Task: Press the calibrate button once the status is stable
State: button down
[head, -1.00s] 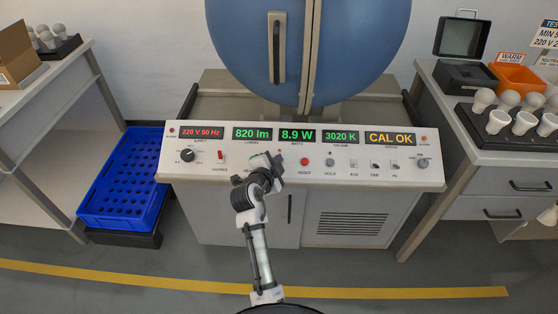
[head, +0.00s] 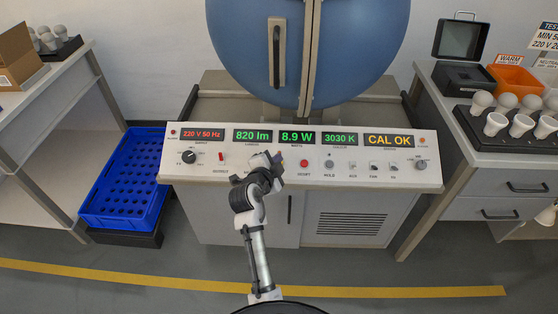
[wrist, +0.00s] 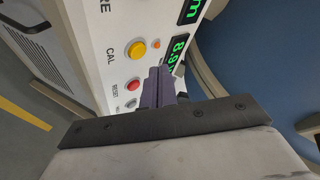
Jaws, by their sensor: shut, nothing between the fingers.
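The calibration panel (head: 350,174) shows CAL OK in amber on its status display (head: 389,140). Its other displays read 220 V 50 Hz, 820 lm, 8.9 W and 3030 K. The yellow CAL button (wrist: 136,49) shows in the wrist view, with a small orange lamp (wrist: 157,44) next to it. My gripper (head: 276,160) is shut and empty in front of the panel, and hides the CAL button in the head view. In the wrist view its fingertips (wrist: 160,72) are beside the yellow button, apart from it in the picture; I cannot tell their distance from the panel.
The red RESET button (head: 304,163) is close to the right of my gripper, with the HOLD button (head: 329,165) beyond. A red output switch (head: 221,157) and a black knob (head: 189,157) are on the left. The blue sphere (head: 310,50) stands behind.

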jog(key=r, duration=0.1)
jog(key=s+r+p, duration=0.1)
jog(key=r, duration=0.1)
jog(key=shift+s+r+p, duration=0.1)
jog(key=shift+s+p, duration=0.25)
jog(key=shift+p, duration=0.05)
